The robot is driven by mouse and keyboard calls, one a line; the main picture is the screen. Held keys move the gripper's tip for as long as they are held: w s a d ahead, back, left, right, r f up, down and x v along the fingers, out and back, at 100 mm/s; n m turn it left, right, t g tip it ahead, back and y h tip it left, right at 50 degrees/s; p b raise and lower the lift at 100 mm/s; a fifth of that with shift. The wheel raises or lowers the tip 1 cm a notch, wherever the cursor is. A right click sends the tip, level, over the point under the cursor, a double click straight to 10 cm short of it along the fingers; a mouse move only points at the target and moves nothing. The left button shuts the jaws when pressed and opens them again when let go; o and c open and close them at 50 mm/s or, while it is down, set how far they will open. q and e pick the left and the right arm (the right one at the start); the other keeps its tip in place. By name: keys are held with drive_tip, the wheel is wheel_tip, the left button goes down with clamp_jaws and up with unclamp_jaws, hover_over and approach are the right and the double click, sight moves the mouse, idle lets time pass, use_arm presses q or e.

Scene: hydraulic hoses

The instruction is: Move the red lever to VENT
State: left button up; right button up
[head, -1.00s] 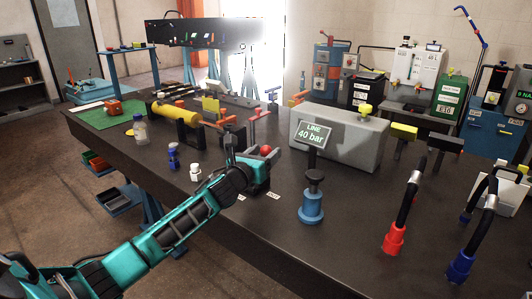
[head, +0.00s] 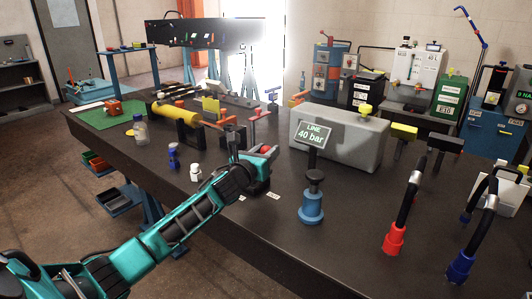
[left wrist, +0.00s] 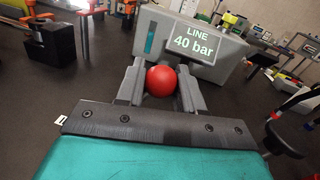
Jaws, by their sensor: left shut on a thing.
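The red lever shows as a round red knob (left wrist: 161,80) between the two grey fingers of my left gripper in the left wrist view. In the head view the knob (head: 266,148) is partly covered by a finger. My left gripper (head: 264,157) is shut on the knob. The lever's shaft and base are mostly hidden behind the gripper. Small white labels (head: 273,196) lie on the bench in front of it; I cannot read VENT on them. My right gripper is not in view.
Red (head: 395,238) and blue (head: 461,266) hose ends stand at the right.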

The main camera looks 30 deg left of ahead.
use_arm(q)
clamp_jaws()
drive_tip(key=a, duration=0.2)
drive_tip(key=a+r+p, duration=0.1)
drive_tip(key=a, duration=0.2)
drive_tip(key=shift+w+a+r, duration=0.15)
drive_tip(key=shift+w+a, duration=0.05)
drive_tip(key=o, duration=0.9)
unclamp_jaws()
drive_tip(key=shift+o, duration=0.2)
drive_tip(key=s+d, duration=0.1)
drive_tip(key=s, duration=1.2)
